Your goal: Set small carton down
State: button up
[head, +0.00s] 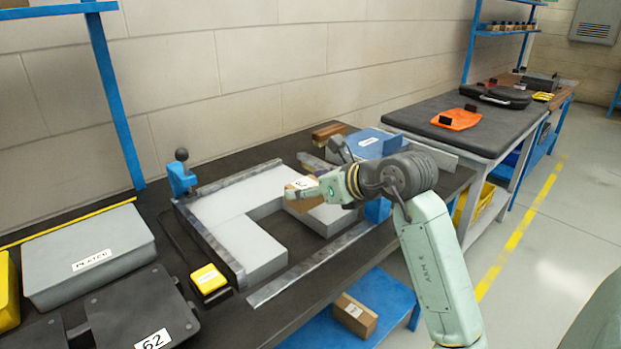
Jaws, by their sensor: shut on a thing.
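The small carton (299,185) is brown with a white label and shows in the head view above the pale grey blocks on the dark bench. My gripper (315,190) is at the carton and shut on it, reaching in from the right. My wrist and arm cover the carton's right side and most of the fingers. I cannot tell whether the carton touches the grey surface beneath it. Another brown carton (355,314) with a white label sits on the blue lower shelf.
Metal rails (310,265) edge the grey blocks (250,246). A blue clamp with a dark knob (181,176), a yellow-topped box (208,279), a grey case (88,257) and a blue box (366,143) stand around. A second bench (440,104) is beyond.

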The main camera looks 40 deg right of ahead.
aim_at(316, 183)
jog(key=w+d, duration=0.1)
jog(key=w+d+p, duration=0.1)
jog(key=w+d, duration=0.1)
jog(key=w+d+p, duration=0.1)
jog(key=d, duration=0.1)
jog(key=shift+w+d+f, duration=0.2)
jog(key=shift+w+f, duration=0.1)
jog(key=shift+f, duration=0.05)
notch_tip(316, 183, down, 3)
jog(key=shift+r+p, duration=0.1)
jog(key=shift+p, duration=0.95)
jog(key=shift+f, duration=0.35)
jog(key=shift+f, duration=0.15)
jog(key=o, duration=1.2)
jog(key=shift+o, duration=0.2)
